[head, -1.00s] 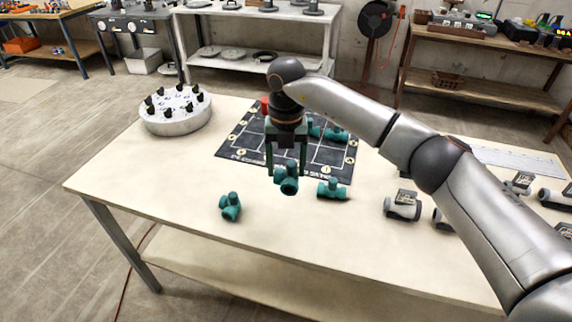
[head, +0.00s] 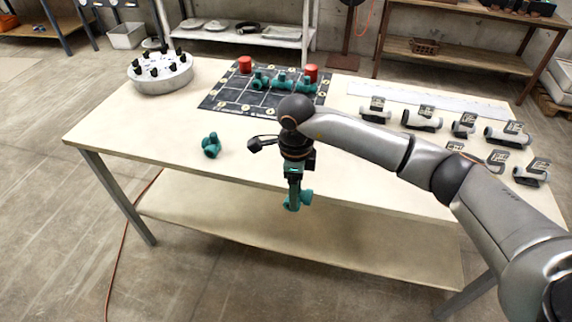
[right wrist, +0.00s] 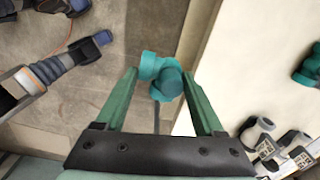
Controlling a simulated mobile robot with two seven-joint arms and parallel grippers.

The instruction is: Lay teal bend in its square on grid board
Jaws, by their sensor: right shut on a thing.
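My right gripper (head: 295,190) is shut on a teal bend (head: 299,201) and holds it in the air at the table's front edge. In the right wrist view the bend (right wrist: 163,78) sits between the fingertips, with floor and the table edge behind it. The dark grid board (head: 231,97) lies on the table behind my right arm. My arm covers its front right part. Another teal fitting (head: 211,146) lies on the table left of my gripper. Teal fittings (head: 282,82) lie in a row on the board.
Two red cylinders (head: 245,65) stand at the board's back. A round white holder (head: 160,73) with black knobs is at the back left. Several white and grey fittings with labels (head: 422,119) fill the table's right side. The table's front left (head: 130,130) is clear.

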